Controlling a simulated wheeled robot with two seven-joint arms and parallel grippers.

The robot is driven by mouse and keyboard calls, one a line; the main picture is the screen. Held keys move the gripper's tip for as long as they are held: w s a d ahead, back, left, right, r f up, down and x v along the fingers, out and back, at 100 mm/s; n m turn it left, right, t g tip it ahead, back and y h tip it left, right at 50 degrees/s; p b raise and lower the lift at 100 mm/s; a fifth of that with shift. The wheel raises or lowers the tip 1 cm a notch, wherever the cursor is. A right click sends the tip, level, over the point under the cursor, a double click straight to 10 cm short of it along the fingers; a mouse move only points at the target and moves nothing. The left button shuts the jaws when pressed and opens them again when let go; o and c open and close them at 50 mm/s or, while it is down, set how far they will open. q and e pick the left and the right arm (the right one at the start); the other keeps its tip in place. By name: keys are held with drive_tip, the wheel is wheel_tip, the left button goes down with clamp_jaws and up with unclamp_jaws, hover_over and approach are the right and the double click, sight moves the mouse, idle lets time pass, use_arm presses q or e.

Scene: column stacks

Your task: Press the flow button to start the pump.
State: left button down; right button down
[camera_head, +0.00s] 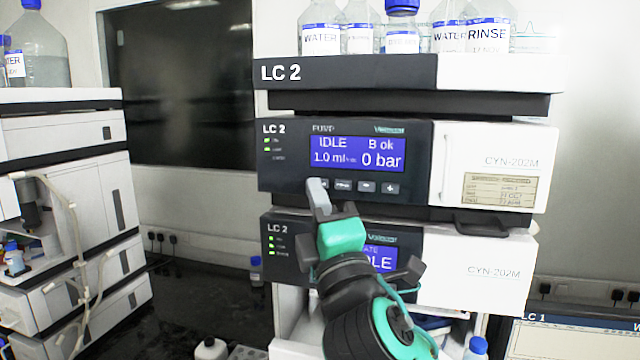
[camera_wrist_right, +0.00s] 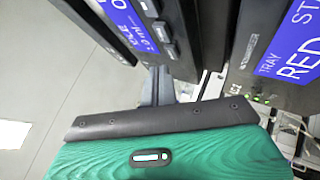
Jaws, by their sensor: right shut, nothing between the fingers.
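The LC 2 pump module (camera_head: 284,172) has a blue display (camera_head: 357,153) reading IDLE, B ok, 1.0 ml and 0 bar. A row of small grey buttons lies under the display, including a plus button (camera_head: 390,188). My right gripper (camera_head: 316,186) is shut and empty, its fingertips at the left end of this row. The fingertips partly hide the leftmost button, so its label is unreadable. In the right wrist view, the shut fingers (camera_wrist_right: 157,84) are close to the button row (camera_wrist_right: 162,30); contact cannot be told. My left gripper is not in view.
A second LC 2 module (camera_head: 478,270) sits directly below, partly hidden by my right arm. Labelled bottles (camera_head: 321,40) stand in the tray (camera_head: 350,73) on top. Another instrument stack (camera_head: 62,135) stands at left, with a dark panel behind the gap.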

idle(0.7)
drive_tip(key=shift+w+d, duration=0.15)
drive_tip(key=shift+w, duration=0.3)
drive_tip(key=shift+w+d, duration=0.15)
drive_tip(key=shift+w, duration=0.2)
idle(0.5)
drive_tip(key=shift+s, duration=0.15)
drive_tip(key=shift+s+a, duration=0.3)
drive_tip(key=shift+s, duration=0.35)
drive_tip(key=s, duration=0.1)
drive_tip(key=s+a, duration=0.1)
drive_tip(key=s, duration=0.2)
drive_tip(key=shift+s+a+p, duration=0.25)
drive_tip(key=shift+s+p, duration=0.1)
drive_tip(key=shift+f, duration=0.1)
idle(1.8)
